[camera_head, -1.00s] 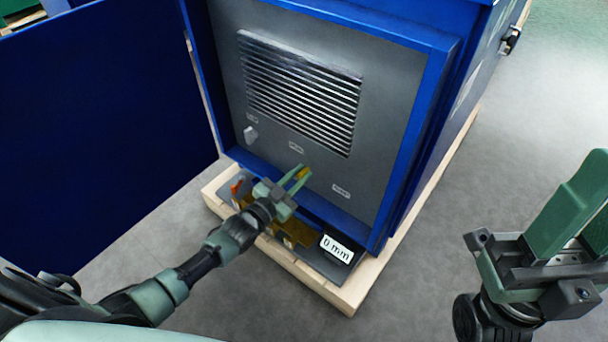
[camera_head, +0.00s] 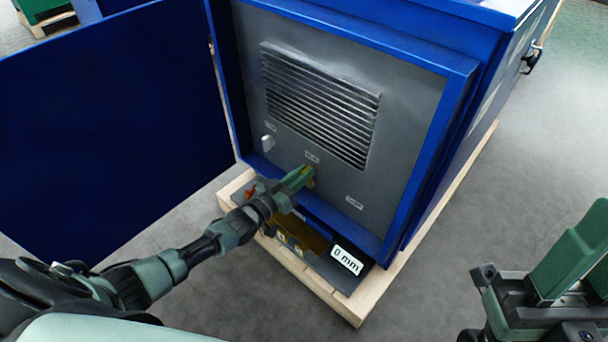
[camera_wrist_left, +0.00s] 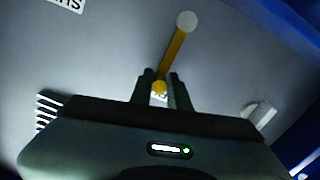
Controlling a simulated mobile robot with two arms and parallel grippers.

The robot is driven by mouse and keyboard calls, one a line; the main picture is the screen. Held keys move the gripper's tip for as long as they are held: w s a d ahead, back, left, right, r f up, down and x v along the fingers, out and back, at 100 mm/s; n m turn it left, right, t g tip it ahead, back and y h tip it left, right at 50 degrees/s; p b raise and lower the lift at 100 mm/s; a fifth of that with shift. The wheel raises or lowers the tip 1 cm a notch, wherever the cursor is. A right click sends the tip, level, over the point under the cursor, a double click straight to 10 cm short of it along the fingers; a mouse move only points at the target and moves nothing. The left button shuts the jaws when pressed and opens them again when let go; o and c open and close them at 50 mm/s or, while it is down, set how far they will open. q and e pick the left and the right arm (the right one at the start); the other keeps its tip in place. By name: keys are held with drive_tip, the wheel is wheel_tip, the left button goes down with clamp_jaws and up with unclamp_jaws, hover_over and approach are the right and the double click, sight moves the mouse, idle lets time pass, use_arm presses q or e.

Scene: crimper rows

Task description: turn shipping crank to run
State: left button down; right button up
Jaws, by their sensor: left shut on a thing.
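The shipping crank is a yellow arm on the grey inner panel of a blue cabinet. In the left wrist view, the yellow crank (camera_wrist_left: 174,48) runs from a round pale hub down to a yellow end between my fingers. In the head view only a bit of the yellow crank (camera_head: 310,181) shows beside the fingertips. My left gripper (camera_head: 303,174) is shut on the crank's outer end, seen also in the left wrist view (camera_wrist_left: 160,92). A small label (camera_head: 312,157) sits just above it. My right gripper (camera_head: 535,300) is at the lower right, away from the cabinet, its jaws unclear.
The panel (camera_head: 400,130) bears a louvred vent (camera_head: 320,105) and a white knob (camera_head: 267,143). A blue door (camera_head: 110,130) stands open at left. Below is a tray with a "0 mm" display (camera_head: 347,260), on a wooden pallet (camera_head: 365,300). Floor at right is clear.

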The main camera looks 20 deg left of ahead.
use_arm(q)
drive_tip(key=shift+s+d+f, duration=0.1)
drive_tip(key=shift+s+f, duration=0.05)
drive_tip(key=shift+f, duration=0.15)
drive_tip(key=c, duration=1.4)
unclamp_jaws()
drive_tip(key=shift+o, duration=0.2)
drive_tip(key=shift+r, duration=0.1)
drive_tip(key=p+v, duration=0.3)
drive_tip(key=v, duration=0.4)
drive_tip(key=shift+s+a, duration=0.2)
drive_tip(key=shift+s, duration=0.1)
drive_tip(key=shift+r, duration=0.1)
